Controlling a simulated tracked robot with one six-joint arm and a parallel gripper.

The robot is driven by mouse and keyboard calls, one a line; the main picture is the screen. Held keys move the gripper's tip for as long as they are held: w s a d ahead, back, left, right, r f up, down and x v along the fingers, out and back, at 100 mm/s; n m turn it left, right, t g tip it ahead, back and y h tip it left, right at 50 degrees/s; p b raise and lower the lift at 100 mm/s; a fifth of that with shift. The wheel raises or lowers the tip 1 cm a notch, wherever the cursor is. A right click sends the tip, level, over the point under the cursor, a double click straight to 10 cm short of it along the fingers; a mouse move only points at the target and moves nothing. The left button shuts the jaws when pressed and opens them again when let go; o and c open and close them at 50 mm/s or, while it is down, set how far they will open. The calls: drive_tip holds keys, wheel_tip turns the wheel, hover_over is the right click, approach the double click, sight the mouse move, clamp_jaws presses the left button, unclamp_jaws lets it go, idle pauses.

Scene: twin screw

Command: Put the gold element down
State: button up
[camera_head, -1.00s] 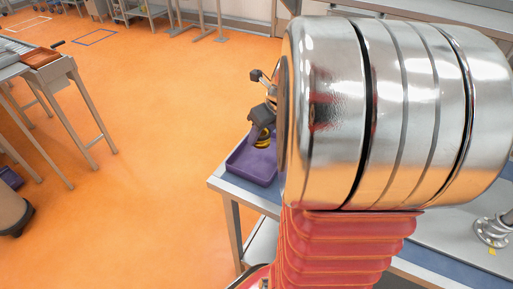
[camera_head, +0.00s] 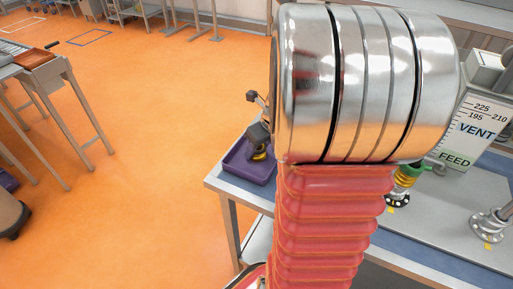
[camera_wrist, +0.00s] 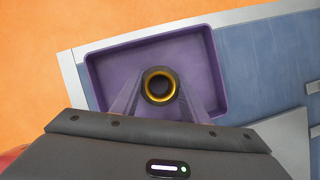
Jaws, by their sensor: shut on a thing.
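The gold element (camera_wrist: 159,86) is a round ring-like piece with a gold rim and a dark centre, seen end-on in the wrist view. My gripper (camera_wrist: 158,92) is shut on it, with a finger on either side. The gold element also shows low in the purple tray in the head view (camera_head: 260,153), under my gripper (camera_head: 259,142). The purple tray (camera_wrist: 110,62) lies below and around the gripper, on the table's corner. I cannot tell whether the element touches the tray floor.
The blue-topped table (camera_wrist: 252,60) continues to the right of the tray. In the head view, a panel marked VENT and FEED (camera_head: 475,130), a green and gold fitting (camera_head: 405,180) and a metal flanged fitting (camera_head: 488,227) stand on it. Orange floor lies left of the table.

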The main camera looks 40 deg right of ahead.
drive_tip(key=o, duration=1.3)
drive_tip(key=shift+f, duration=0.1)
drive_tip(key=shift+c, duration=0.2)
drive_tip(key=v, duration=1.2)
drive_tip(key=shift+a, duration=0.1)
